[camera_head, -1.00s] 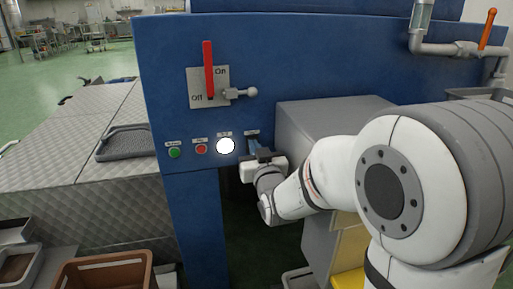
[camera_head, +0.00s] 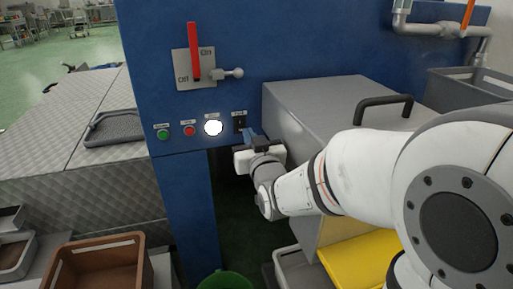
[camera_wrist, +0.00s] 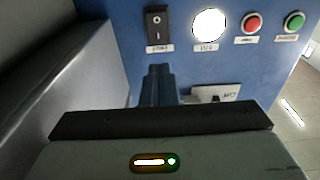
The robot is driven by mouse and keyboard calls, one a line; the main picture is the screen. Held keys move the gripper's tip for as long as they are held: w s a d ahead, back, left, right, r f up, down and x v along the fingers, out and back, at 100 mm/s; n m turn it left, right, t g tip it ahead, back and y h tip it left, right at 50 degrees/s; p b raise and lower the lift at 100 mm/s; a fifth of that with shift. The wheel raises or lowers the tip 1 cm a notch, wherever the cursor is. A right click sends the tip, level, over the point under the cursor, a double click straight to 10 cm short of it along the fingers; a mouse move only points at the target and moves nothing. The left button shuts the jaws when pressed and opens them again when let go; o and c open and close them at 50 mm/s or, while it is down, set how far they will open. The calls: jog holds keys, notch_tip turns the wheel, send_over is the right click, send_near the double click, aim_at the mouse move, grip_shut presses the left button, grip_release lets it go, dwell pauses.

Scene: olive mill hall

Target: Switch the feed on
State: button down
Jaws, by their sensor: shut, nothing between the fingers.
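A small black rocker switch (camera_head: 239,122) sits on the blue machine panel, right of a bright white round lamp (camera_head: 213,128). In the wrist view the rocker switch (camera_wrist: 157,25) shows larger, with white marks and a small label under it; which side is pressed I cannot tell. My gripper (camera_head: 248,133) is just below and right of the switch in the head view. Its blue-grey fingers (camera_wrist: 158,77) are together and empty in the wrist view, pointing at the panel below the switch, apart from the rocker.
A red button (camera_head: 189,131) and a green button (camera_head: 163,134) are left of the lamp. A red-handled lever (camera_head: 194,52) on an On/Off plate stands above. A grey metal box (camera_head: 320,100) with a black handle is close to the right of my gripper. A brown crate (camera_head: 97,240) is lower left.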

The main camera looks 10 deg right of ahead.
jog(key=s+d+b, duration=0.1)
jog(key=s+b, duration=0.3)
jog(key=s, duration=0.2)
jog(key=shift+s+r, duration=0.4)
jog(key=shift+r, duration=0.05)
jog(key=shift+d+r, duration=0.1)
jog(key=shift+r, duration=0.05)
